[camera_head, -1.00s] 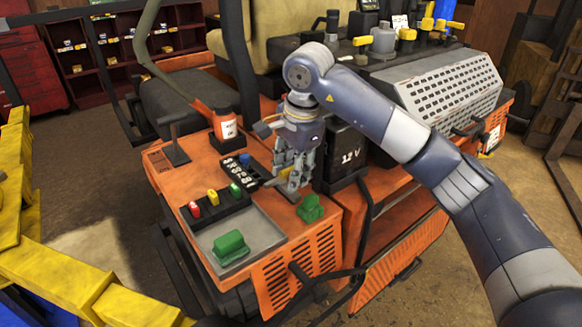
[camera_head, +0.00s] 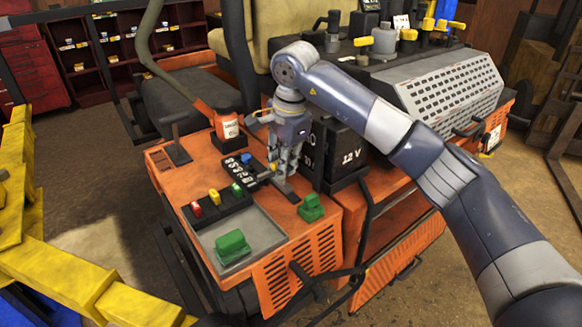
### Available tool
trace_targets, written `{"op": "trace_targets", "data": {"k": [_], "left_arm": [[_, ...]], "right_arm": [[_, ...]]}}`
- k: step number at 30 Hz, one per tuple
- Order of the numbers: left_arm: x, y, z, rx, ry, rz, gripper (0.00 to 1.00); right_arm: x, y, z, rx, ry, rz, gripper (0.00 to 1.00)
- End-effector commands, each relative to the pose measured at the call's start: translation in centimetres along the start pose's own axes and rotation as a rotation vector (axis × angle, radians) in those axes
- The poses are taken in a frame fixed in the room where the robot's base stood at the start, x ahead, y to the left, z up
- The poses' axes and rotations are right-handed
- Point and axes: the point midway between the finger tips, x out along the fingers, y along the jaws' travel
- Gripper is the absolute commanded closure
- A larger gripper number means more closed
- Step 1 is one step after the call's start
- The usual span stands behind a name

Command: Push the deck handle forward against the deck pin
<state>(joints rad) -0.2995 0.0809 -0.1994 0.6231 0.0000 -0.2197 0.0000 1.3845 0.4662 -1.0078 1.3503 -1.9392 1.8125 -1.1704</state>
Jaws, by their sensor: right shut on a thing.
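My right gripper (camera_head: 284,168) is shut on what appears to be the deck handle, above the orange mower body. The fingers hide most of the handle. A dark slotted plate (camera_head: 288,192) shows just below the fingers. A black numbered plate (camera_head: 240,172) lies to the left of the gripper, with a blue-topped pin (camera_head: 246,158) in it that looks like the deck pin. I cannot tell whether the handle touches the pin. My left gripper is not in view.
A black 12 V battery (camera_head: 341,150) stands close to the right of the gripper. Red, yellow and green knobs (camera_head: 215,197), a grey tray (camera_head: 252,233) with a green block, and another green piece (camera_head: 311,207) are in front. A black lever (camera_head: 176,148) stands to the left.

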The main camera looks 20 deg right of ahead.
Motion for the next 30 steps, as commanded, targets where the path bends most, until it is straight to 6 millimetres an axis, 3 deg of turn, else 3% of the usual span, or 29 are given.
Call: {"op": "trace_targets", "data": {"k": [6, 12, 26, 27, 29, 30], "left_arm": [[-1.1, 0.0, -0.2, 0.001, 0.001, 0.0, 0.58], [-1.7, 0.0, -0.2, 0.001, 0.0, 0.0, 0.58], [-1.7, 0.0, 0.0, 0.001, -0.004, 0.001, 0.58], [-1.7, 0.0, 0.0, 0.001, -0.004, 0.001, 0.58], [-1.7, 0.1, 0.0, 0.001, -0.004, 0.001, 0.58], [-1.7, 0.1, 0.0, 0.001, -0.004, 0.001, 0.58]], "right_arm": [[0.2, -3.2, 0.2, 0.001, -0.003, -0.008, 1.0], [0.6, -5.0, 0.1, 0.0, -0.001, -0.008, 1.0], [0.8, -5.6, 0.0, -0.002, 0.003, -0.011, 1.0], [0.8, -5.6, 0.0, -0.001, 0.003, -0.011, 0.74], [0.9, -5.5, 0.0, -0.001, 0.003, -0.01, 0.63], [0.9, -5.5, 0.0, -0.001, 0.003, -0.009, 0.63]]}}
